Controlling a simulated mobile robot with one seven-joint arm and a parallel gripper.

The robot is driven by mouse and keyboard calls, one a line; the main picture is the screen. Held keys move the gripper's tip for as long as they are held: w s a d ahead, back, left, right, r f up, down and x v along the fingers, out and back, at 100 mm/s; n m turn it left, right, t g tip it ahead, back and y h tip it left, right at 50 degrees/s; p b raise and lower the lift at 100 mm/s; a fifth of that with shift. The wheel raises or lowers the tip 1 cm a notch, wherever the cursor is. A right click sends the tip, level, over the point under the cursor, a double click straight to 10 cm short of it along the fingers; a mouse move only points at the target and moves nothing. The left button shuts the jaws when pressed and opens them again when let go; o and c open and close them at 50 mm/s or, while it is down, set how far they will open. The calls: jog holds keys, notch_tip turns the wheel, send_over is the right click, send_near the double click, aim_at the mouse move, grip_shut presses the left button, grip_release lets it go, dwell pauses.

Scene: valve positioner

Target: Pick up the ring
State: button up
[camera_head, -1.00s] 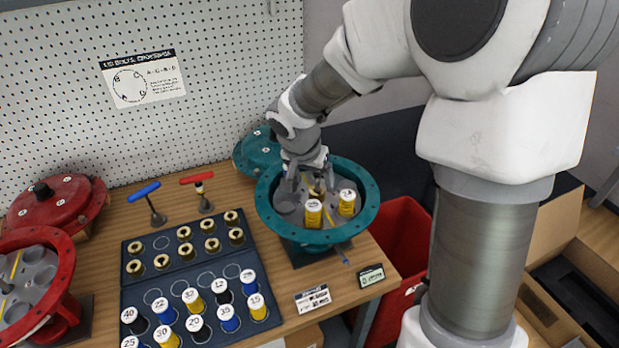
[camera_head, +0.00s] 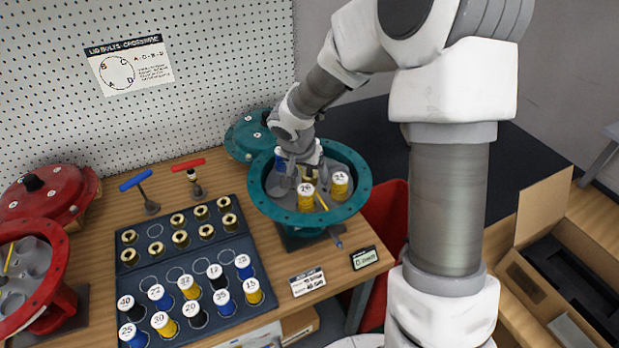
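Brass rings (camera_head: 180,239) stand in two rows on the dark blue tray (camera_head: 238,240) left of the teal housing (camera_head: 352,205). The right-hand slot of the front ring row is empty, as is one slot in the back row. My gripper (camera_head: 300,174) points down into the teal housing, apart from the tray. It is near the yellow spools (camera_head: 306,196) there, with a blue spool (camera_head: 281,158) behind it. Its fingertips are small and partly hidden, so I cannot tell whether they are open or hold a ring.
A red housing (camera_head: 62,285) stands at the left. Blue-handled (camera_head: 136,181) and red-handled (camera_head: 189,165) T-shaped tools stand behind the tray. An open cardboard box (camera_head: 540,215) is at the right.

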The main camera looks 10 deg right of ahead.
grip_shut()
jog(key=shift+r, duration=0.1)
